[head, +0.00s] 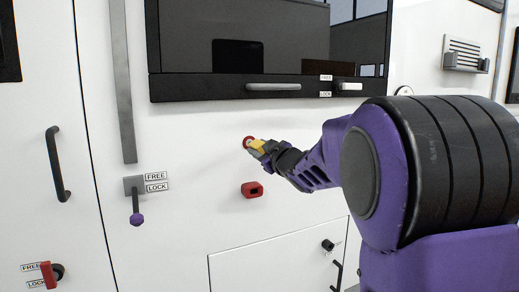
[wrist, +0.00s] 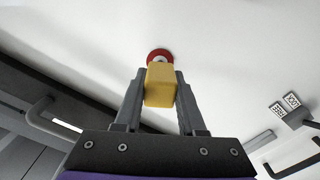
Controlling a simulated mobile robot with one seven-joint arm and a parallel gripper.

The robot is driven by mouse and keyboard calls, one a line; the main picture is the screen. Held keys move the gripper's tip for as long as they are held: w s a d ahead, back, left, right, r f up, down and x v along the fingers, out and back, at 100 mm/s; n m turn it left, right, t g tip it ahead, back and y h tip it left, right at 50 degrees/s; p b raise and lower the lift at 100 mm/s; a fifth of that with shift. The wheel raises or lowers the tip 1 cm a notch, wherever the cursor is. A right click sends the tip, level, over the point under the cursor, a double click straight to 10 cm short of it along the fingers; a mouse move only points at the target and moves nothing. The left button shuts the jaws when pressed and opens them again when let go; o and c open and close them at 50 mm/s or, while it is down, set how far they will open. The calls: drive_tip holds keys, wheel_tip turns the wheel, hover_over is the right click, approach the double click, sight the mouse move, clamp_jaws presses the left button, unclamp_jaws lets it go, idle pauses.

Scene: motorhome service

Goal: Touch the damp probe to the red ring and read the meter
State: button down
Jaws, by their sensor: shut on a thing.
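My gripper (wrist: 160,95) is shut on the yellow damp probe (wrist: 160,85), one grey finger on each side of it. The red ring (wrist: 159,54) is on the white wall just beyond the probe's far end, with a pale centre. In the head view the red ring (head: 248,142) shows at the tip of the yellow probe (head: 257,146), and my gripper (head: 268,151) reaches it from the right. The probe's tip overlaps the ring in both views. I cannot tell whether they touch. No meter reading is visible.
A red holder-like block (head: 252,189) is on the wall below. A dark window (head: 240,45) with a handle bar (head: 273,86) is above. A lever with a purple knob (head: 136,218) is at left, and a hatch (head: 270,265) is below.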

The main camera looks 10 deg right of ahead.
drive_tip(key=shift+s, duration=0.1)
drive_tip(key=shift+v, duration=3.95)
wheel_tip(320, 180, down, 22)
drive_tip(key=d+m+h+p, duration=0.1)
drive_tip(key=m+h+p, duration=0.1)
drive_tip(key=h, duration=0.3)
drive_tip(key=shift+s+d+m+t+h+p, duration=0.25)
drive_tip(key=shift+s+m+t+p, duration=0.2)
drive_tip(key=shift+m, duration=0.35)
drive_tip(key=shift+r, duration=0.2)
